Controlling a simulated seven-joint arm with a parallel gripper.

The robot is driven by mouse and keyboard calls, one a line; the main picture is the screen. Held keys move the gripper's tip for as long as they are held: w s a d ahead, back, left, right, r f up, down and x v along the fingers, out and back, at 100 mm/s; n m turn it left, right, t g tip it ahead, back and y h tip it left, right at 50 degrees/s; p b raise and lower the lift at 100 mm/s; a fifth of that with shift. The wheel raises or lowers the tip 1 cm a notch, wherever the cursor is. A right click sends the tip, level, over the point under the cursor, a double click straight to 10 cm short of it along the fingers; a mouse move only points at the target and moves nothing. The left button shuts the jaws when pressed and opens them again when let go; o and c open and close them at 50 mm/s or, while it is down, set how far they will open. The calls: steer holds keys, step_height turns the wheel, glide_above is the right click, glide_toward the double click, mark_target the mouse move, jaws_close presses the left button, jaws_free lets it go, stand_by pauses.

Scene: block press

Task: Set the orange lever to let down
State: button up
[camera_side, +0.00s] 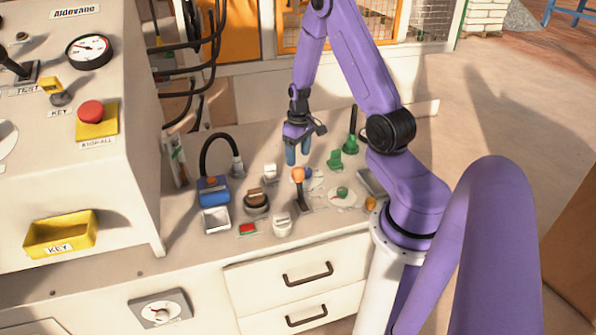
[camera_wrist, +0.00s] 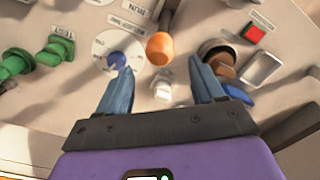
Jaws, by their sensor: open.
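The orange lever has a round orange knob (camera_side: 298,174) on a dark stalk, standing nearly upright in the side view. My gripper (camera_side: 298,160) points down with blue fingers, close above and behind the knob in the side view. It is open and empty; the fingers (camera_wrist: 162,66) do not appear to touch the knob.
Close by are a blue knob on a white dial (camera_wrist: 118,60), a white switch (camera_wrist: 164,88), a brown-topped knob (camera_side: 256,201), a red button (camera_side: 247,229) and green controls (camera_side: 336,160). A blue box with a black hose (camera_side: 213,190) stands left. The large console (camera_side: 125,130) rises at far left.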

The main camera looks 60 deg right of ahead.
mark_target(298, 169)
steer(key=shift+f, duration=3.5)
steer(key=shift+a, duration=0.1)
jaws_close()
